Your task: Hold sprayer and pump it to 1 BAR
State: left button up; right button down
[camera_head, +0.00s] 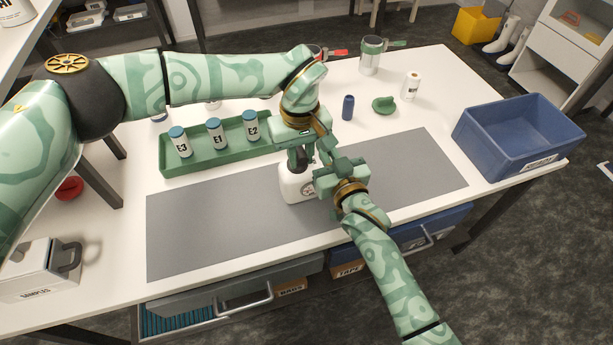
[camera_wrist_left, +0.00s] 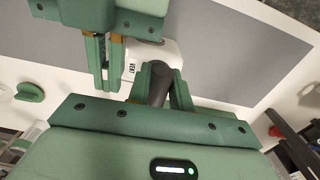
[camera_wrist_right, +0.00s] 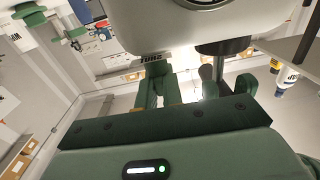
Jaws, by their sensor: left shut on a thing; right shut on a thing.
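The white sprayer (camera_head: 290,188) stands upright on the grey mat, with a round mark on its front, too small to read. My left gripper (camera_head: 301,160) is over its top. In the left wrist view its fingers are shut on the dark pump handle (camera_wrist_left: 160,82), and a VENT label shows on the white top (camera_wrist_left: 133,68). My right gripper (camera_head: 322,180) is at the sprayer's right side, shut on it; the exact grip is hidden. In the right wrist view the white body (camera_wrist_right: 190,25) fills the top, with a SHUT label near the fingers.
The mat (camera_head: 205,235) is clear around the sprayer. A green tray (camera_head: 200,162) with bottles E3, E1 and E2 is behind left. A blue bin (camera_head: 500,150) stands at right. A dark blue bottle (camera_head: 348,107), green item (camera_head: 384,105) and white bottle (camera_head: 411,86) are behind.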

pick_arm(q)
jog(key=shift+w+r, duration=0.2)
jog(key=shift+r, duration=1.45)
jog(key=shift+s+f, duration=0.1)
jog(key=shift+f, duration=2.5)
jog(key=o, duration=1)
notch_tip(320, 180, up, 9)
jog(key=shift+s+r, duration=0.1)
